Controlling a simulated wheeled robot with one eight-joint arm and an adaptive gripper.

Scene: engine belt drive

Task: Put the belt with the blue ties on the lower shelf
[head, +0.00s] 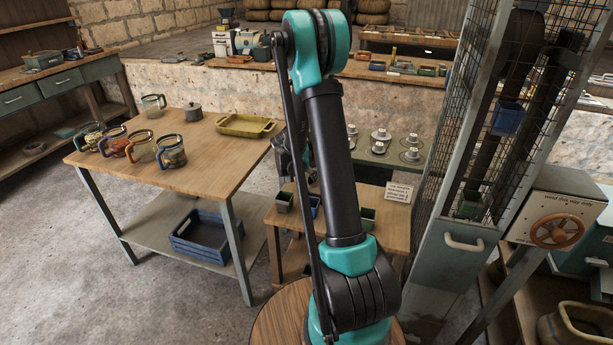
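I cannot make out a belt with blue ties in the head view. The wooden table (205,165) at left has a grey lower shelf (150,222) near the floor, with a blue slatted crate (207,238) on it. My teal and black arm stands in the middle and hides part of the scene. A dark part just left of the arm, near the small bench, may be my gripper (284,160). It is mostly hidden, so its fingers and anything in them cannot be told.
Several glass mugs (171,151), a lidded pot (193,112) and a yellow-green tray (245,125) stand on the left table. A small bench (390,232) with little bins is behind my arm. A wire cage (510,110) holds a dark vertical band with buckets. The floor at left is clear.

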